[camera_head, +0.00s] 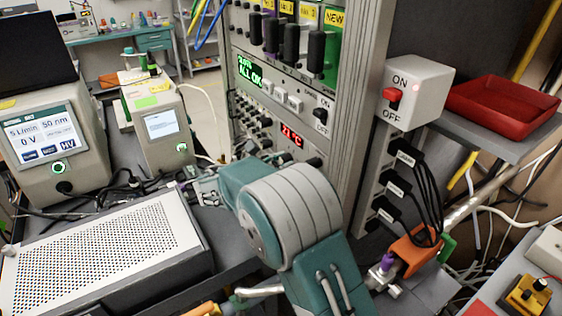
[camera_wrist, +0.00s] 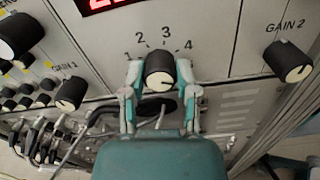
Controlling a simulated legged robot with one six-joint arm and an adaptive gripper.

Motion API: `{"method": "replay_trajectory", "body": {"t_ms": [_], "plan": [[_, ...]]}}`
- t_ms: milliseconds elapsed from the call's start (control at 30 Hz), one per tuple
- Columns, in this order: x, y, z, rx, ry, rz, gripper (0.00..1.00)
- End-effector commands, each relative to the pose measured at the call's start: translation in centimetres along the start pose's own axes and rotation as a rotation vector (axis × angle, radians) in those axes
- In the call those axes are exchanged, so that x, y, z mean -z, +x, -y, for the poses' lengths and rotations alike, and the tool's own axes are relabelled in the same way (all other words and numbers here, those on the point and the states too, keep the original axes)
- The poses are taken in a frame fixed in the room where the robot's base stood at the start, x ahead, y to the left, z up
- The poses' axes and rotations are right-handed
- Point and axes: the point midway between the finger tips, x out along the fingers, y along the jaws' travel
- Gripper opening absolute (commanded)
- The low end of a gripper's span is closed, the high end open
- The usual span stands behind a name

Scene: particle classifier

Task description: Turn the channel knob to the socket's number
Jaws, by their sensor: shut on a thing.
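The channel knob (camera_wrist: 158,64) is a dark round knob with a pale face, in the middle of the wrist view. The numbers 1, 2, 3 and 4 are printed in an arc above it. My gripper (camera_wrist: 160,75) is shut on it, one teal fingertip against its left side and one against its right. I cannot clearly tell which number its pointer faces. In the head view my arm covers the knob and most of the gripper. I cannot make out a numbered socket in either view.
The GAIN 2 knob (camera_wrist: 288,62) is to the right and the GAIN 1 knob (camera_wrist: 71,93) to the left. Cables (camera_wrist: 42,135) hang at lower left. A red temperature display (camera_head: 292,135) is on the rack. A perforated grey box (camera_head: 100,255) and a red tray (camera_head: 503,105) stand apart.

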Motion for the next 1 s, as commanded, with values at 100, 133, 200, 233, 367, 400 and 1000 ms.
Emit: {"method": "replay_trajectory", "body": {"t_ms": [100, 133, 200, 233, 367, 400, 1000], "plan": [[-0.05, 0.1, -0.15, -0.005, 0.066, 0.0, 0.0], [-0.05, 0.1, -0.15, -0.005, 0.076, 0.0, 0.0], [-0.06, 0.11, -0.15, -0.005, 0.09, 0.001, 0.0], [-0.06, 0.11, -0.15, -0.005, 0.093, 0.001, 0.0], [-0.07, 0.12, -0.15, -0.005, 0.095, 0.0, 0.0], [-0.07, 0.13, -0.15, -0.005, 0.094, 0.0, 0.0], [-0.03, -0.36, -0.06, -0.003, 0.09, 0.001, 0.74]]}}
